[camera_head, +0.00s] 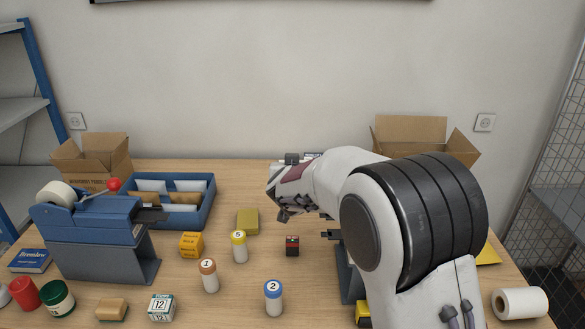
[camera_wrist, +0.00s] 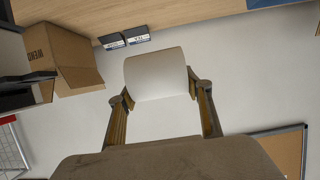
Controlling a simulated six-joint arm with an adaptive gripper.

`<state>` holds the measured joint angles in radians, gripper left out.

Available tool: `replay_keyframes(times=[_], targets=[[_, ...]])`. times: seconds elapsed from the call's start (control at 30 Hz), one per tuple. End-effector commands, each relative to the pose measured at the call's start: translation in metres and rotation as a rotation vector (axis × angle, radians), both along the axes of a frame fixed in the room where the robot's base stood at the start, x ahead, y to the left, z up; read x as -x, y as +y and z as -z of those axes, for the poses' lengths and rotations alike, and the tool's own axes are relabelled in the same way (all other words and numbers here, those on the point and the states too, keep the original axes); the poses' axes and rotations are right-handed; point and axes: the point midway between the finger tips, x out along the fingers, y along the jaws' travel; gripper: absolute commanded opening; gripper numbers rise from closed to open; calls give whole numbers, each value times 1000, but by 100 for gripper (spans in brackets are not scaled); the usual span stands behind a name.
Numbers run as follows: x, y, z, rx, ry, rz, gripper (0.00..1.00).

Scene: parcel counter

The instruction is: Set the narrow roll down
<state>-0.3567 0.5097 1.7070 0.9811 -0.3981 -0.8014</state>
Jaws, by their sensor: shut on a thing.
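In the wrist view a white roll (camera_wrist: 157,72) sits between the two fingers of my gripper (camera_wrist: 161,88), which is shut on it; it looks like the narrow roll. Its side faces the camera, and the wall fills most of the view behind it. In the head view my wrist (camera_head: 290,190) is raised above the middle of the counter, towards the back. The held roll does not show there, and the fingers cannot be made out clearly. Another white roll (camera_head: 520,303) lies on its side at the counter's front right corner.
Several labelled cylinders, such as the blue-capped one (camera_head: 273,297), stand at front centre. A tape dispenser (camera_head: 95,240) and blue tray (camera_head: 182,214) are at left. Open cartons stand at back left (camera_head: 92,157) and back right (camera_head: 408,132). My arm hides much of the right side.

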Motion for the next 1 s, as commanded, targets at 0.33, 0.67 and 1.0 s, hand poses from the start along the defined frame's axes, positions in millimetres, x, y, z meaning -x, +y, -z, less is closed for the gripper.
replay_keyframes(times=[0.33, 0.67, 1.0], targets=[[-10, -2, -1, 1, -2, 3, 21], [-29, -3, -3, 0, -2, 2, 21], [-29, -3, -3, 0, -2, 2, 21]])
